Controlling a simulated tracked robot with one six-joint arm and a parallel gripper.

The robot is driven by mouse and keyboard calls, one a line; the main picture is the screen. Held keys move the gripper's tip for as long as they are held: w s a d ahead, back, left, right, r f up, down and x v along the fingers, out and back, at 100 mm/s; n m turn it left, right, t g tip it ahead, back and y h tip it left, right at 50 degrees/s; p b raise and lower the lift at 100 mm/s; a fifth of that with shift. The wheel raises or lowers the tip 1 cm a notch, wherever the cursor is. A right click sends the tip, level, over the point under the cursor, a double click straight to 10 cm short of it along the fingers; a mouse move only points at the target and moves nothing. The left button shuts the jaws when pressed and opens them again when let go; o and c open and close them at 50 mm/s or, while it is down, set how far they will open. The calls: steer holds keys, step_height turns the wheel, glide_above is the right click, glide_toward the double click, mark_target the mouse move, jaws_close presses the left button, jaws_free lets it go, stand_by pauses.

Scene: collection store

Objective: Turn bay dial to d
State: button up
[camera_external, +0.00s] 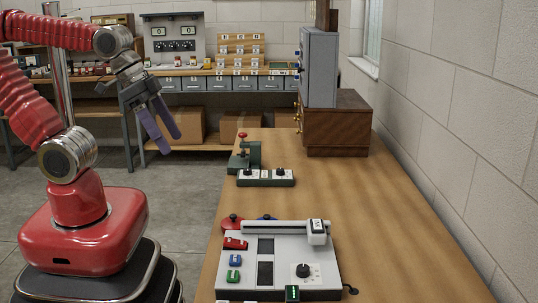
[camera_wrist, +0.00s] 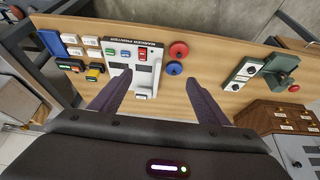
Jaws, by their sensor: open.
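A black round dial (camera_external: 303,270) sits on a white plate on the grey desk device (camera_external: 275,284). Two more black knobs (camera_external: 280,172) are on a green box (camera_external: 265,183) farther up the bench; the box also shows in the wrist view (camera_wrist: 243,73). I cannot tell which is the bay dial, and dial letters are too small to read. My gripper (camera_external: 171,144) is open and empty, in the air left of the bench, apart from every dial. In the wrist view its two fingers (camera_wrist: 159,76) spread in front of the grey device (camera_wrist: 146,48), hiding part of it.
A red knob (camera_external: 232,222) and a blue knob (camera_wrist: 175,70) stand beside the device. A green press (camera_external: 246,155) and a brown cabinet (camera_external: 338,132) are farther along. A block wall bounds the bench's right side. The bench middle (camera_external: 365,210) is clear.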

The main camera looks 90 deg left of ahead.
steer(key=shift+m+g, duration=0.3)
steer(key=shift+g, duration=0.5)
steer(key=w+d+f, duration=0.1)
steer(key=w+f, duration=0.1)
steer(key=w, duration=0.1)
steer(key=shift+d+f, duration=0.3)
steer(key=shift+d, duration=0.1)
steer(key=c, duration=0.6)
steer(key=w+d+f, duration=0.1)
steer(key=w, duration=0.2)
steer(key=w+d+f+g, duration=0.1)
steer(key=w+d, duration=0.1)
steer(key=w, duration=0.2)
steer(key=w+d+f+g, duration=0.1)
steer(key=w+d, duration=0.1)
steer(key=w, duration=0.2)
steer(key=shift+w+d, duration=0.2)
steer(key=shift+c, duration=0.3)
steer(key=n+g, duration=0.2)
steer(key=n, duration=0.3)
glide_above(303, 267)
step_height(303, 267, down, 4)
steer(key=shift+f, duration=0.15)
steer(key=shift+f, duration=0.1)
step_height(303, 267, down, 14)
steer(key=shift+r, duration=0.15)
